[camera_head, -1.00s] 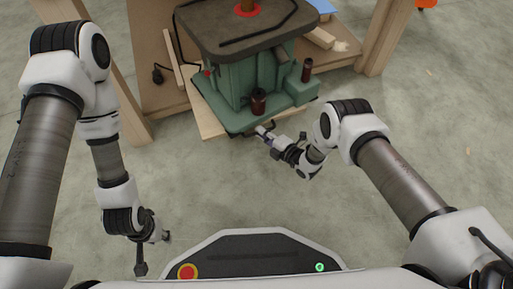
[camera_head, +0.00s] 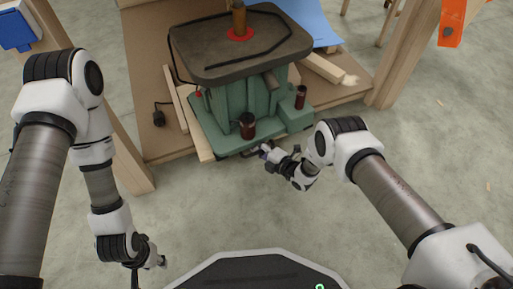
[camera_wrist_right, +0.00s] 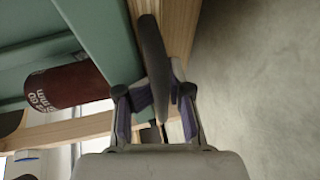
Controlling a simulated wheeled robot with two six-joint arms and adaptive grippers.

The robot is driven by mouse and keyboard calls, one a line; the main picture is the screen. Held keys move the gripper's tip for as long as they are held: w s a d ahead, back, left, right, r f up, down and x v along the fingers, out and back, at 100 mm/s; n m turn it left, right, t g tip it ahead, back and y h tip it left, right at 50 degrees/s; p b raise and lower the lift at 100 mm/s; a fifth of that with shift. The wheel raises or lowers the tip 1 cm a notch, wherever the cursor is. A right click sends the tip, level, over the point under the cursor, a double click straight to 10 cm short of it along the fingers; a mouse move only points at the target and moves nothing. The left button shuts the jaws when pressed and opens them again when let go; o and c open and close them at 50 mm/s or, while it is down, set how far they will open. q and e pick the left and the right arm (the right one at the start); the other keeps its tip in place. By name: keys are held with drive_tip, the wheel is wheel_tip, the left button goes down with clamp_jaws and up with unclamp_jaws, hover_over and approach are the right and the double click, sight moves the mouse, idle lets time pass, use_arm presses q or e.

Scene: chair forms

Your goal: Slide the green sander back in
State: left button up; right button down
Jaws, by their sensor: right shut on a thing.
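The green sander (camera_head: 240,100) stands on a wooden shelf (camera_head: 150,112), with a dark table on top and a spindle in a red ring. Its front base edge is close to my right gripper (camera_head: 268,152). In the right wrist view my right gripper (camera_wrist_right: 155,100) is shut on a black handle (camera_wrist_right: 152,50) beside the sander's green base (camera_wrist_right: 95,30). The handle hides part of the fingers.
Wooden posts (camera_head: 122,140) and (camera_head: 398,55) flank the sander. Dark red cylinders (camera_head: 247,126) stand on its base. A black plug (camera_head: 159,118) lies on the shelf at left. A blue sheet (camera_head: 310,25) is behind. An orange item (camera_head: 452,22) hangs at right. The front floor is clear.

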drive_tip(key=shift+w+d+r, duration=0.3)
drive_tip(key=shift+w+r, duration=0.1)
drive_tip(key=shift+r, duration=0.1)
drive_tip(key=c, duration=1.2)
unclamp_jaws()
drive_tip(key=shift+s+a+f, duration=0.15)
drive_tip(key=shift+s+f, duration=0.05)
drive_tip(key=shift+s, duration=0.05)
drive_tip(key=shift+s, duration=0.1)
drive_tip(key=v, duration=0.8)
